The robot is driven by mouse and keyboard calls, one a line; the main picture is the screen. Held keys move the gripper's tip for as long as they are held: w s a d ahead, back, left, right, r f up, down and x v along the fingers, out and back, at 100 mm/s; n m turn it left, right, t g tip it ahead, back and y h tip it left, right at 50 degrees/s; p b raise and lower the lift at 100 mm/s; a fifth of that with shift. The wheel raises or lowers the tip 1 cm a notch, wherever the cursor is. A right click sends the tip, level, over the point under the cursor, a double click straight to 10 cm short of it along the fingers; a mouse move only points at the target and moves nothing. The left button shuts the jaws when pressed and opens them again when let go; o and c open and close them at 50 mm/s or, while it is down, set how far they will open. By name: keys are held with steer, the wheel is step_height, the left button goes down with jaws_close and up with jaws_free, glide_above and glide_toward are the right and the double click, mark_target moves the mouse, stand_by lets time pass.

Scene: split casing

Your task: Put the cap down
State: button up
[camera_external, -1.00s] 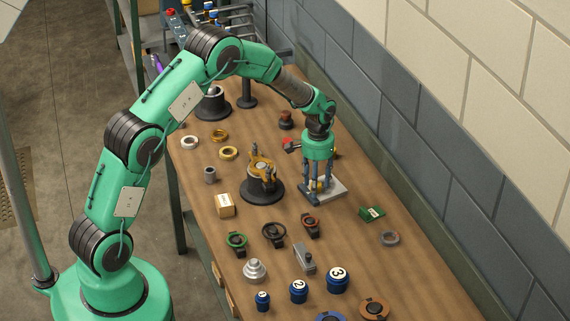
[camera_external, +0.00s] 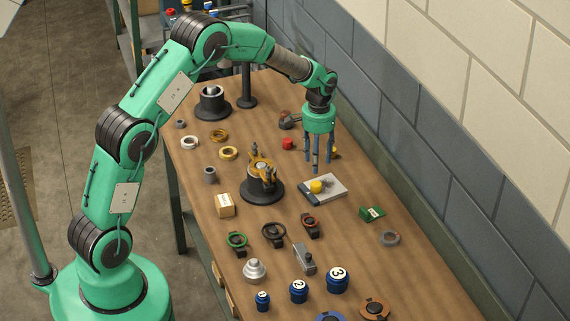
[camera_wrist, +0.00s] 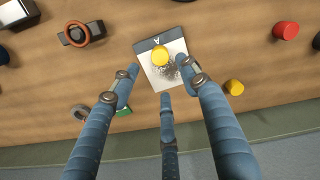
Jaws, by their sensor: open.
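A yellow cap (camera_external: 316,186) sits on a pale square plate (camera_external: 334,193) on the bench. In the wrist view the cap (camera_wrist: 159,55) lies near the plate's dark edge marked "A", beside a grey speckled patch. My three-fingered gripper (camera_external: 318,163) is open and empty, raised above and a little behind the plate. Its fingers are spread and apart from the cap. In the wrist view the gripper (camera_wrist: 161,78) shows its fingertips around and below the plate, with nothing between them.
A split casing on a black round base (camera_external: 262,191) stands left of the plate. A red cylinder (camera_external: 288,144) and a second yellow piece (camera_external: 334,153) lie behind the plate. A green box (camera_external: 371,214) and grey ring (camera_external: 389,239) are to the right, near the wall.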

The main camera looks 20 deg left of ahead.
steer(key=shift+r, duration=1.3)
steer(key=s+a+r+t, duration=0.1)
steer(key=s+a+r, duration=0.4)
steer(key=r, duration=0.3)
steer(key=s+a+r+n+t, duration=0.1)
steer(key=s+a+r, duration=0.45)
steer(key=r, duration=0.35)
steer(key=s+a+r+t, duration=0.1)
steer(key=s+a+r, duration=0.45)
steer(key=r, duration=0.25)
steer(key=s+a+r+t, duration=0.1)
steer(key=s+a, duration=0.2)
steer(key=s, duration=0.6)
steer(key=s+a+r+n, duration=0.1)
steer(key=s+a, duration=0.3)
steer(key=s, duration=0.5)
steer(key=s+a+r+n+t, duration=0.1)
steer(key=s+a, duration=0.3)
steer(key=s, duration=0.5)
steer(key=shift+a+r+t, duration=0.25)
steer(key=shift+r+t, duration=0.05)
steer(key=shift+r, duration=0.45)
